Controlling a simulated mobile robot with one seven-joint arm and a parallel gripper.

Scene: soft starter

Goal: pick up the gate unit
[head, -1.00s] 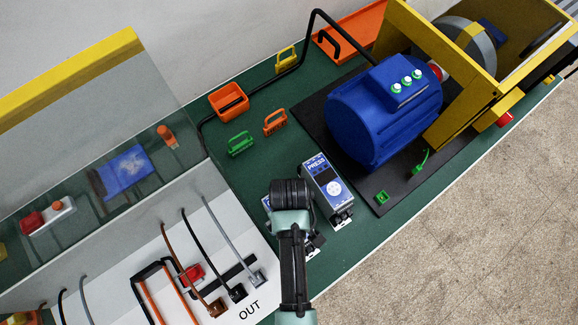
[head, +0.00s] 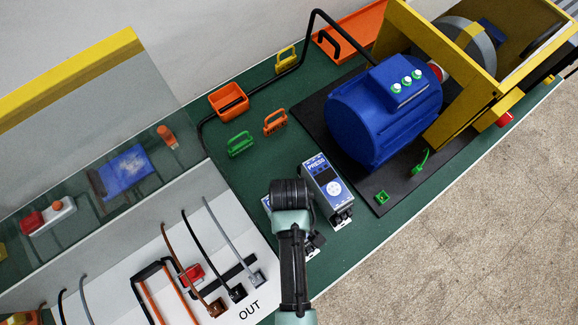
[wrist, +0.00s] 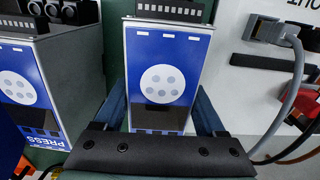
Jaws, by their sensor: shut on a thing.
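My gripper (wrist: 160,105) is shut on a unit with a blue and white front (wrist: 165,62), one finger along each side, in the wrist view. I take this to be the gate unit, but its name label is hidden. In the head view my arm covers most of it; a blue edge (head: 266,203) shows beside my wrist. A similar unit marked PRESS (head: 328,190) stands just right of it on the green bench; it is at the left in the wrist view (wrist: 22,85). I cannot tell whether the held unit touches the bench.
The white panel marked OUT (head: 249,310) with brown, black and grey leads is close on the left; a grey lead (wrist: 288,95) runs near my gripper. The blue motor (head: 380,120) on its dark plate stands to the right. Green (head: 240,144) and orange (head: 275,122) padlock-like pieces lie behind.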

